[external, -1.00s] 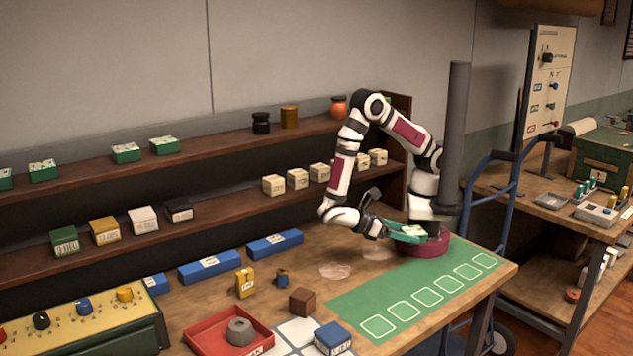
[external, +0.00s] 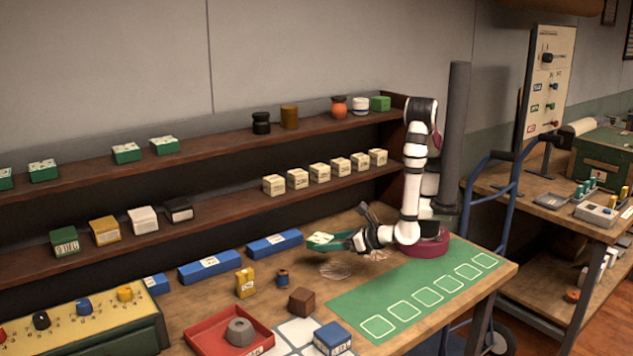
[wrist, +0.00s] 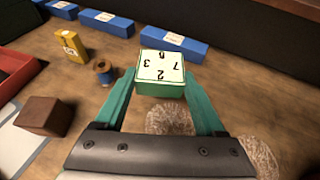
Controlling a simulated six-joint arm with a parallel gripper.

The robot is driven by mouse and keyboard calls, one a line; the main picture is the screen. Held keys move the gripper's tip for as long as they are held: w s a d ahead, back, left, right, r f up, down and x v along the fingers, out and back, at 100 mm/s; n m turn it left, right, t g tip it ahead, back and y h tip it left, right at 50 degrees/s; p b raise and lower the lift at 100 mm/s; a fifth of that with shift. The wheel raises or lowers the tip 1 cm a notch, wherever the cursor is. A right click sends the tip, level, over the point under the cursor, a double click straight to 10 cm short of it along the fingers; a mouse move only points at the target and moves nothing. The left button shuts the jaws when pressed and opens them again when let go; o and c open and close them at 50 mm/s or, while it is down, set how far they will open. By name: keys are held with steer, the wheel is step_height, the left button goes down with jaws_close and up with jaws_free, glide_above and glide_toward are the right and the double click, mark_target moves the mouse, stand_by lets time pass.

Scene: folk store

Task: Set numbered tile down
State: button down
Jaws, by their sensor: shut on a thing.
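The numbered tile is a green block with a cream top bearing black digits, seen in the wrist view (wrist: 160,68). My gripper (wrist: 160,85) is shut on it, with a green finger on either side. In the external view my gripper (external: 325,240) holds the tile (external: 321,238) above the bench, to the left of my base. The green mat (external: 345,308) with a row of pale outlined squares lies on the right part of the bench, away from the tile.
Blue boxes (external: 275,244) lie along the back of the bench. A yellow block (external: 245,282), a small spool (external: 283,276), a brown cube (external: 302,301) and a red tray (external: 200,332) stand nearer. Shelves (external: 225,208) rise behind. String-like coils (wrist: 172,119) lie below the gripper.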

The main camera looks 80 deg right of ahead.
mark_target(332, 277)
steer(key=f, duration=0.5)
steer(key=s+f, duration=0.1)
steer(key=f, duration=0.2)
steer(key=shift+a, duration=0.3)
jaws_free()
